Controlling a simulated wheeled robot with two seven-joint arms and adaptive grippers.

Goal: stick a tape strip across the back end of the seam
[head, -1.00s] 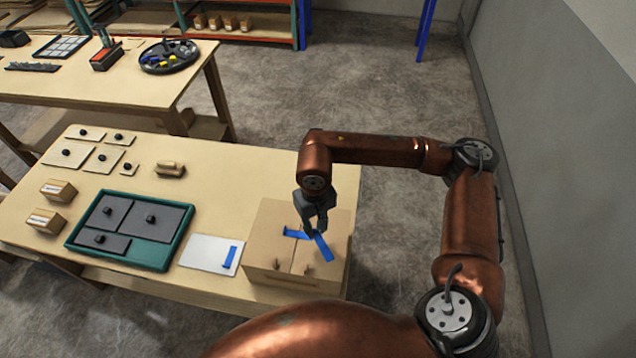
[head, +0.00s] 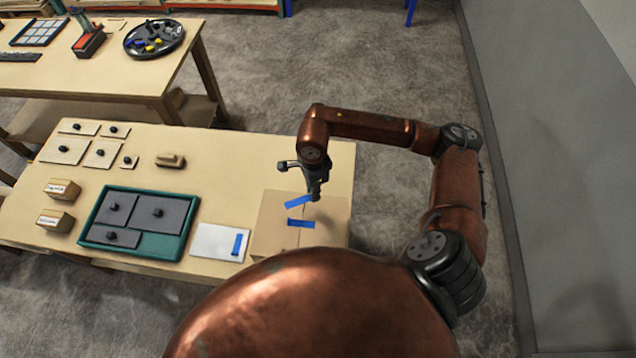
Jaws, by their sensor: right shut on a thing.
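A cardboard box (head: 270,228) stands at the right end of the near table, its seam running front to back across the top. A blue tape strip (head: 301,223) lies across the seam near the middle of the visible top. My right gripper (head: 315,196) is over the back part of the box, shut on another blue tape strip (head: 298,201). That strip sticks out to the left, slightly tilted, near the back end of the seam; I cannot tell whether it touches the box. My copper arm hides the box's front. My left gripper is not in view.
A white card (head: 212,242) with a blue strip (head: 237,244) lies left of the box. Further left are a teal tray (head: 160,245) with grey plates, two small boxes (head: 60,188) and several knobbed plates (head: 64,151). The table behind the box is clear.

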